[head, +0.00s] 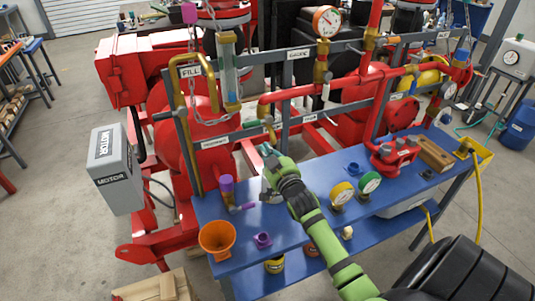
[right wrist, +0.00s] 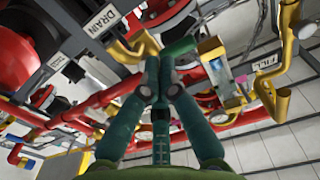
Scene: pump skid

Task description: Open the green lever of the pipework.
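The green lever (head: 251,125) is a short green handle on the pipework at the middle of the head view, by the lower grey rail. In the right wrist view the green lever (right wrist: 180,47) sits just beyond the fingertips, beside a yellow pipe elbow. My right gripper (head: 268,153) is below and slightly right of the lever in the head view. In the right wrist view its fingers (right wrist: 159,65) converge with tips together, and nothing shows between them. Whether the tips touch the lever I cannot tell. My left gripper is in neither view.
A blue bench (head: 290,222) under the arm holds an orange funnel (head: 217,238), two round gauges and a red valve block (head: 394,154). Red pipes (head: 330,89), a hanging chain and a sight glass (head: 229,72) crowd the lever. A grey motor box (head: 116,170) stands left.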

